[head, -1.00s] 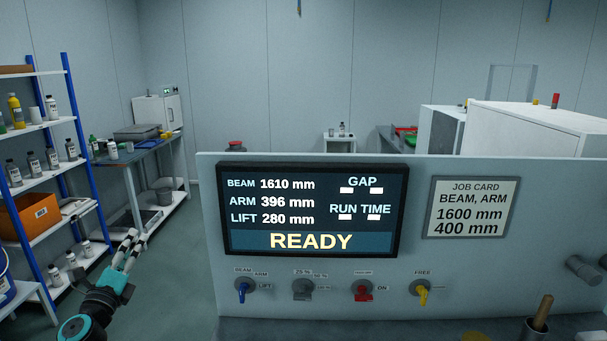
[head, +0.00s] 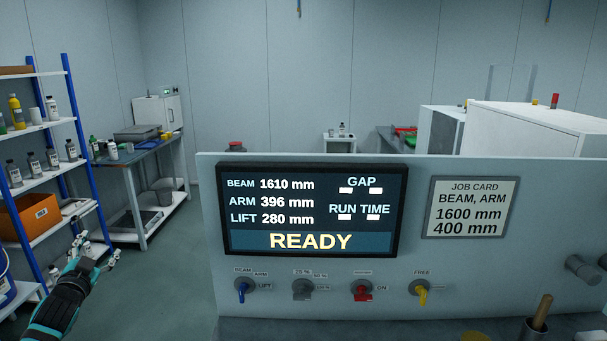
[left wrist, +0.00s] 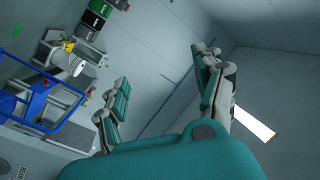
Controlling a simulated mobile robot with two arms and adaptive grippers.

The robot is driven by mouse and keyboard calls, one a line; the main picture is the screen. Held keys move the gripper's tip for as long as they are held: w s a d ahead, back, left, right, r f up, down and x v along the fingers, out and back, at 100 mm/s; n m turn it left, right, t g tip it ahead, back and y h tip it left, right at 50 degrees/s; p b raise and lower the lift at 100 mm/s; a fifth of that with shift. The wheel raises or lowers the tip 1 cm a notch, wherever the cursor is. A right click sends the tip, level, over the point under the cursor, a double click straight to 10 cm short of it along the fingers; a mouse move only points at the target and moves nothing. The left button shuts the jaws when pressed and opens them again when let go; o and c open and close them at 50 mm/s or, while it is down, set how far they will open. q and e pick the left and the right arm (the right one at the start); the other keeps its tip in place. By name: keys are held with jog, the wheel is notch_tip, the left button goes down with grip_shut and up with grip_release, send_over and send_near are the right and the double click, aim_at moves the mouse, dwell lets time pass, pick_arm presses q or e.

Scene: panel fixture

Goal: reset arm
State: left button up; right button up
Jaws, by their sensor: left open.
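My left gripper (head: 97,248) is at the lower left of the head view, left of the panel and clear of it. Its fingers are spread and nothing is between them. In the left wrist view the open fingers (left wrist: 160,65) point toward a grey wall. The grey panel (head: 415,262) has a screen (head: 311,210) reading BEAM 1610 mm, ARM 396 mm, LIFT 280 mm and READY. The job card (head: 471,207) reads BEAM, ARM, 1600 mm, 400 mm. Below are a blue knob (head: 242,290), a grey knob (head: 303,289), a red knob (head: 362,290) and a yellow knob (head: 421,289). My right gripper is not seen.
A blue-post shelf (head: 62,130) with bottles and an orange box (head: 30,217) stands at the left, close to the gripper in the picture. A workbench (head: 150,143) is behind it. Open floor (head: 180,270) lies between shelf and panel.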

pick_arm(q)
notch_tip(320, 180, down, 16)
jog(key=s+d+g, duration=0.2)
jog(key=s+g, duration=0.1)
jog(key=s+d+f+g+h, duration=0.1)
jog(key=s+d+f+g, duration=0.15)
jog(key=s+f, duration=0.6)
jog(key=s+d+f+n+g, duration=0.1)
jog(key=s+d+f+g, duration=0.2)
jog(key=f, duration=1)
jog(key=s+d+f+g+h, duration=0.1)
jog(key=s+d+f, duration=0.2)
jog(key=s+f, duration=0.55)
jog(key=s+d+f+g, duration=0.2)
jog(key=s+d+f, duration=0.3)
jog(key=s, duration=0.8)
jog(key=s+d+f+g+h, duration=0.1)
jog(key=s+d+f+g, duration=0.2)
jog(key=s, duration=1.1)
jog(key=s+d+f+n+g, duration=0.1)
jog(key=s+d+f+g, duration=0.1)
jog(key=s+d+f, duration=0.6)
jog(key=s+f, duration=0.4)
jog(key=s, duration=0.1)
jog(key=shift+s+d+f+h, duration=0.35)
jog(key=shift+h, duration=0.05)
